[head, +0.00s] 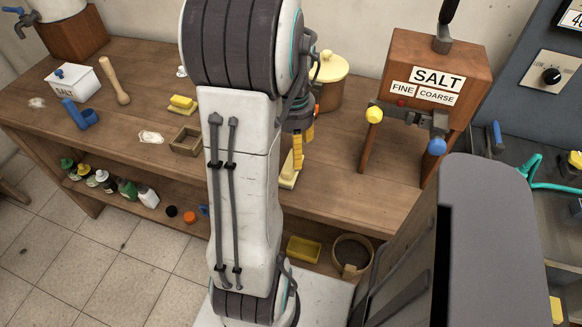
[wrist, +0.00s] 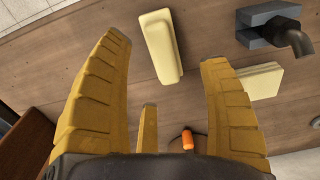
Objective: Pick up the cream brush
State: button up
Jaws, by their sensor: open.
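The cream brush (wrist: 161,47) shows in the wrist view as a long pale block with a raised, rounded top, lying on the wooden surface. It sits just beyond and between my fingertips, apart from them. In the head view a cream piece (head: 288,182) shows on the bench just below my fingers, partly hidden by my arm. My gripper (head: 298,150) points down there with yellow fingers. In the wrist view my gripper (wrist: 165,58) has its fingers spread wide with nothing between them.
A pale yellow slab (wrist: 262,82) and a grey fixture with a pipe (wrist: 275,28) lie right of the brush. A small wooden box (head: 186,140) sits left of my arm.

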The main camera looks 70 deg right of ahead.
aim_at(291, 168)
jog(key=shift+s+d+f, duration=0.1)
jog(key=shift+f, duration=1.4)
jog(key=shift+s+d+f, duration=0.1)
jog(key=shift+f, duration=1.4)
jog(key=c, duration=1.3)
